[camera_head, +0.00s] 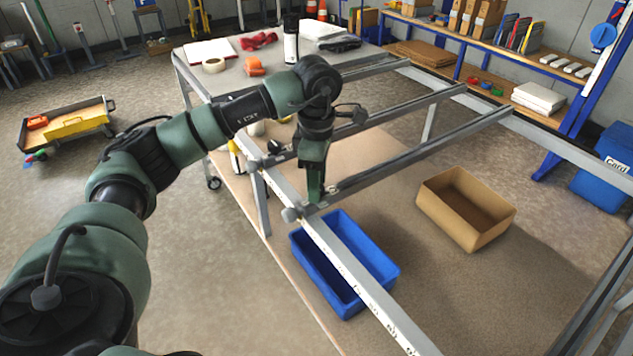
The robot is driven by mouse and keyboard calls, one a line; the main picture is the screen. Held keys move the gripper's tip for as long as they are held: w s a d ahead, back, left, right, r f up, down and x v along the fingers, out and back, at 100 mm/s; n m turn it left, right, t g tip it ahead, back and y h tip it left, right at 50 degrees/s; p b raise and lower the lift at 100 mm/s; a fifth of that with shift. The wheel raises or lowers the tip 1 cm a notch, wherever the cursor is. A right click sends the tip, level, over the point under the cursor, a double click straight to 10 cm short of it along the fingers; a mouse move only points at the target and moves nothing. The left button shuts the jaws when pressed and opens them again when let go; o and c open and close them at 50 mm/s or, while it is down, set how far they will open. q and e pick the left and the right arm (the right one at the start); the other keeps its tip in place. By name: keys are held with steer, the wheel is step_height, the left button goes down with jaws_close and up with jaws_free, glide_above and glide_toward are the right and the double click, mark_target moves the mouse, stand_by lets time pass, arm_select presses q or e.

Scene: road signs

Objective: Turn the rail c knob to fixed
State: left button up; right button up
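A metal frame carries several grey crossbars over a low board. The nearest crossbar (425,153) meets the left side rail (345,262), which has scale marks. A round grey knob (290,215) sits at that crossbar's left end. A dark knob (274,147) shows at the left end of the crossbar behind it. No letters or fixed marks are readable, so I cannot tell which is rail c. My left gripper (314,198) points down at the nearest crossbar's left end, just right of the grey knob. Its fingers show edge-on, so their opening is unclear. My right gripper is out of view.
A blue bin (372,257) stands under the side rail, and an open cardboard box (437,211) stands right of it. A table (225,84) with tape and a bottle is behind. A shelf (440,55) and blue card bin (603,178) stand right.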

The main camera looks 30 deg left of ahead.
arm_select(q)
steer(key=shift+o, duration=0.4)
step_height(320, 180, up, 8)
steer(key=shift+f+b, duration=0.1)
steer(key=shift+b, duration=0.5)
